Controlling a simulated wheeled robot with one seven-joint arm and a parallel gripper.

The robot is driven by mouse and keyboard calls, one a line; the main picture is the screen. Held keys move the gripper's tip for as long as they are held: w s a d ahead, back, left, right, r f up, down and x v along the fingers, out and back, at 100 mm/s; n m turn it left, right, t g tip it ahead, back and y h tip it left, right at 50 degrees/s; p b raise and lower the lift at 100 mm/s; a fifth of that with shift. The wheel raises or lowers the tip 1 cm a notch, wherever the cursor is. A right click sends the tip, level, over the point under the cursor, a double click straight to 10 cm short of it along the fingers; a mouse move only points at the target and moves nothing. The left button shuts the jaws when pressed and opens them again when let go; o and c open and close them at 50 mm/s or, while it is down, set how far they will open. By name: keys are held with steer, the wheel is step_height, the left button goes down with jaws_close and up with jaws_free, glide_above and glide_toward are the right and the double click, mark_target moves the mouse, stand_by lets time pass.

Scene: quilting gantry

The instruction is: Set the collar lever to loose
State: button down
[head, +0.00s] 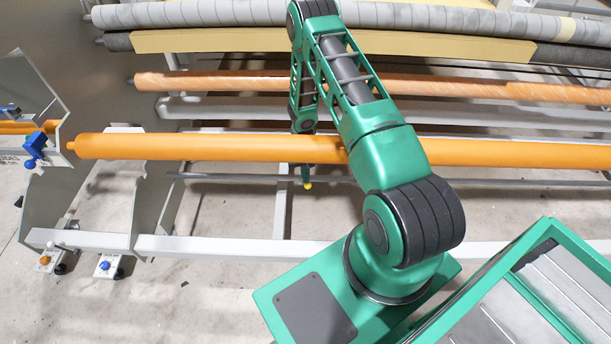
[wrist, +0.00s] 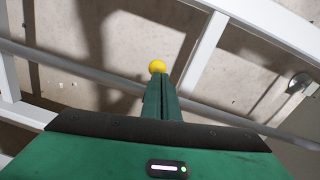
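A blue lever-like piece (head: 35,146) with a rounded lower end sits on the grey end plate at the far left, beside the left tip of the orange roller (head: 210,148). It looks like the collar lever; its setting cannot be read. My gripper (head: 306,178) hangs behind and just below the orange roller, far to the right of the blue piece. In the wrist view my gripper's green fingers (wrist: 160,92) are together. A small yellow ball (wrist: 157,66) shows at their tip; I cannot tell whether it is part of the gripper. The wrist view does not show the blue piece.
A thin grey rod (head: 230,178) runs below the orange roller, close to my gripper. More rollers, one wrapped in orange (head: 420,85), lie behind. White frame beams (head: 200,246) cross the floor in front.

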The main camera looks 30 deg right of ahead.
steer(key=shift+s+a+f, duration=0.25)
steer(key=shift+s+f, duration=0.1)
steer(key=shift+s, duration=0.3)
step_height(320, 180, up, 15)
steer(key=w+d, duration=0.2)
steer(key=s+d+r, duration=0.1)
steer(key=s+r, duration=0.4)
steer(key=r, duration=0.8)
steer(key=s+d+r, duration=0.1)
steer(key=s+r, duration=0.4)
steer(key=r, duration=0.8)
steer(key=s+a+r, duration=0.2)
steer(key=s+r, duration=0.2)
steer(key=s, duration=0.4)
steer(key=s+a+r+m, duration=0.1)
steer(key=s+a+r, duration=0.1)
steer(key=s+r, duration=0.3)
steer(key=s+a+r, duration=0.1)
steer(key=s+r, duration=0.3)
steer(key=s, duration=0.8)
steer(key=shift+a+r+m+y, duration=0.4)
